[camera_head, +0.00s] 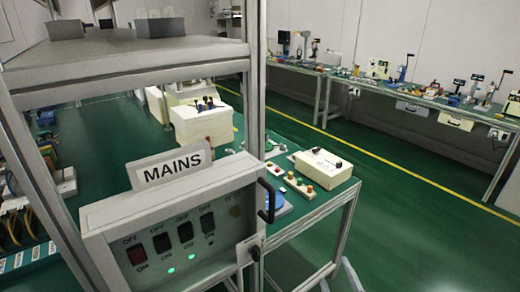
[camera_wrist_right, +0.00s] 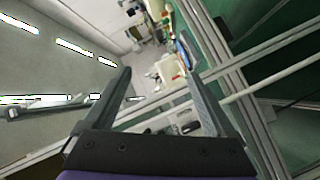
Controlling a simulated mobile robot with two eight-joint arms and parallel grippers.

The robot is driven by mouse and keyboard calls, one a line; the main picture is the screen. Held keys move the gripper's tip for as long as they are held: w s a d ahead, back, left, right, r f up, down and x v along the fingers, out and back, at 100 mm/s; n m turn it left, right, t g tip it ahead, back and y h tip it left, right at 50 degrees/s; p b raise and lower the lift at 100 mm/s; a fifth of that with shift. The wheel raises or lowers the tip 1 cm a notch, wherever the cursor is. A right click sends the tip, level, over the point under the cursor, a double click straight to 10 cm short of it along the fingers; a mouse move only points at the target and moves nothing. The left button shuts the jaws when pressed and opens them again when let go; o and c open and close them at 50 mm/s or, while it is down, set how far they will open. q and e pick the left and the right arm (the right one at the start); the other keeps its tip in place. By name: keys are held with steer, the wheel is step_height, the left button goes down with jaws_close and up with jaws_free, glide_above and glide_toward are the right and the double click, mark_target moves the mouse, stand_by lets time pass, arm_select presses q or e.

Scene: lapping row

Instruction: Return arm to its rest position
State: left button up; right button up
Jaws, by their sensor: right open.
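My right gripper (camera_wrist_right: 157,82) shows in the right wrist view with its two dark fingers spread apart. Nothing is held between them. I cannot make it out clearly in the head view. My left gripper is in neither view. A grey panel box (camera_head: 225,221) marked MAINS stands close in front in the head view. It has several rocker switches (camera_head: 186,232) in a row, one of them reddish, and green lights glow below some of them. A black handle (camera_head: 266,200) is on its right side.
A metal frame post (camera_head: 254,75) rises beside the panel, with a grey shelf (camera_head: 120,62) above. A green-topped bench (camera_head: 330,202) behind holds a white box (camera_head: 318,168) and buttons. A long bench with instruments runs along the wall. Green floor (camera_head: 390,200) lies open between.

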steer(key=s+d+f+m+g+h, duration=0.35)
steer(key=s+f+m+g, duration=0.25)
steer(key=s+f+m, duration=0.25)
steer(key=s+a+f+m+g+y, duration=0.3)
steer(key=s+f+m+g, duration=0.15)
steer(key=s, duration=0.35)
arm_select(q)
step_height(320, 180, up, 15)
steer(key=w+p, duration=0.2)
steer(key=p, duration=1.1)
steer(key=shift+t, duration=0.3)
arm_select(e)
step_height(320, 180, up, 15)
steer(key=w, duration=0.1)
steer(key=shift+a+r+n, duration=0.2)
steer(key=shift+a+n, duration=0.2)
steer(key=shift+g, duration=0.25)
